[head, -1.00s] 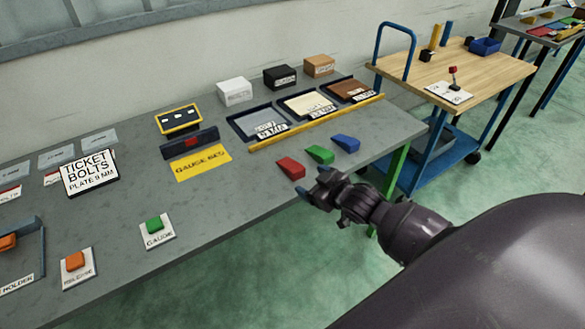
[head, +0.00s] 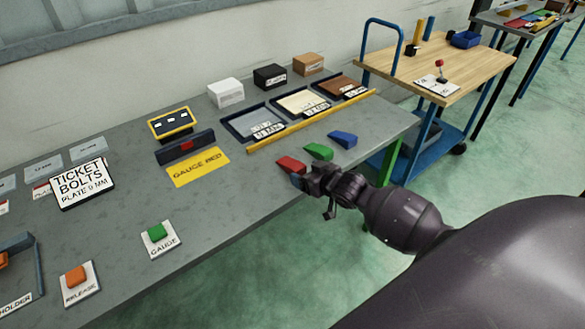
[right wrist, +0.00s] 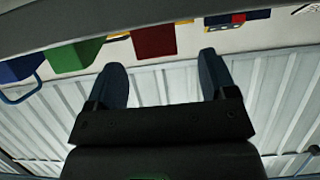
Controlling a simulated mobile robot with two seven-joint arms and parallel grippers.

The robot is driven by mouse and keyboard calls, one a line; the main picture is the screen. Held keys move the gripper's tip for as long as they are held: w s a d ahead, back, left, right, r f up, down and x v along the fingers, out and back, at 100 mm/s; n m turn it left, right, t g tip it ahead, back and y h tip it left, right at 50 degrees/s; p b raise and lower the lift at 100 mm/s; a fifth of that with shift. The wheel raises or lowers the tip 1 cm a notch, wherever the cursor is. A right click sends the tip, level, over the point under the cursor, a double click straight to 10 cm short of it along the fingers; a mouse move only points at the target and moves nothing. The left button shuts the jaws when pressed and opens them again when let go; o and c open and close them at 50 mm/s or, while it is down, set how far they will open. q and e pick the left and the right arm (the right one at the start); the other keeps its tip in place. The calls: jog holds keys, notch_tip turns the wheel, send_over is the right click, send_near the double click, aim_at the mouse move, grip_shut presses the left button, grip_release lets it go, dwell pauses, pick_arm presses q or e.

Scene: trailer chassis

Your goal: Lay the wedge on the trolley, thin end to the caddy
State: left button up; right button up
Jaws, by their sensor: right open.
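Three wedges lie in a row near the table's front edge: a red wedge (head: 289,164), a green wedge (head: 319,151) and a blue wedge (head: 343,139). My right gripper (head: 303,181) is right at the near side of the red wedge; whether it touches cannot be told. In the right wrist view its two fingers (right wrist: 163,75) are apart with nothing between them. The red wedge (right wrist: 153,41) shows just beyond the gap, with the green wedge (right wrist: 76,55) to its left. My left gripper is out of view.
Behind the wedges, a yellow strip (head: 310,121) fronts three labelled trays. A yellow gauge bed label (head: 198,167), a green button (head: 156,232) and an orange button (head: 76,276) are further left. The trolley has a blue handle (head: 366,45) and a small red-topped lever (head: 440,72).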

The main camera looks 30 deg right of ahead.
aim_at(299, 168)
jog(key=x, duration=0.5)
jog(key=shift+d+r+b, duration=0.15)
jog(key=shift+b, duration=0.25)
jog(key=shift+w, duration=0.45)
jog(key=c, duration=1)
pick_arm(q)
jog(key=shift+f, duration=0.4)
pick_arm(e)
jog(key=shift+c, duration=0.6)
notch_tip(299, 168, up, 19)
jog(key=p, duration=0.3)
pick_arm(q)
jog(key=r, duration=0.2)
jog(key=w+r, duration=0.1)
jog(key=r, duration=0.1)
pick_arm(e)
jog(key=s+a+h, duration=0.1)
jog(key=s+a, duration=1.2)
jog(key=a, duration=0.4)
jog(key=shift+s+f+m, duration=0.2)
jog(key=shift+f+m, duration=0.2)
jog(key=shift+f, duration=0.05)
